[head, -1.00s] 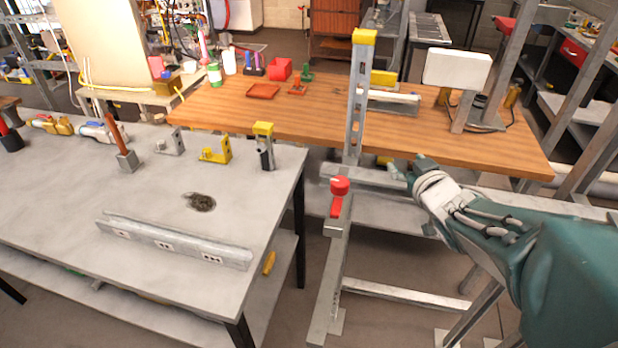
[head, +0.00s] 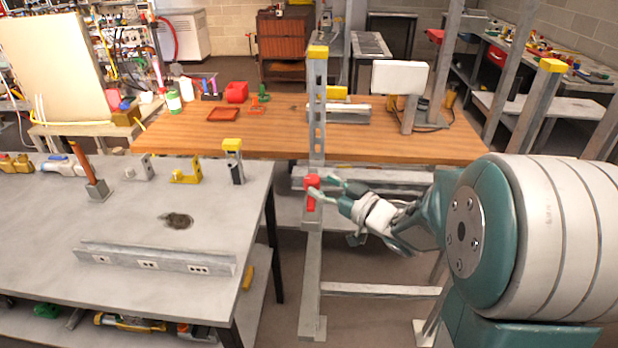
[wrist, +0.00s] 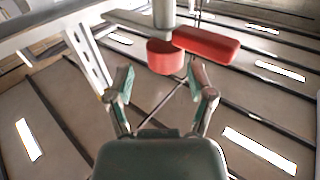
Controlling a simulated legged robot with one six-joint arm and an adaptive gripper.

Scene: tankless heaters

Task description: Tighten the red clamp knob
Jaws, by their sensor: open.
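The red clamp knob (head: 312,181) sits on the grey metal upright frame between the two tables in the head view. In the wrist view the round red knob (wrist: 165,57) is ahead of my gripper, near the top centre, with a flat red bar beside it on the right. My gripper (head: 322,187) is open. In the head view its fingers reach to the knob from the right and partly overlap it. In the wrist view the knob lies beyond the space between the fingertips (wrist: 163,77). I cannot tell whether a finger touches it.
The grey metal table (head: 60,225) with brackets and a channel stands at left. The wooden table (head: 400,135) is behind the knob. A tall grey post (head: 317,110) with a yellow cap rises behind the knob. Open floor lies below my gripper.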

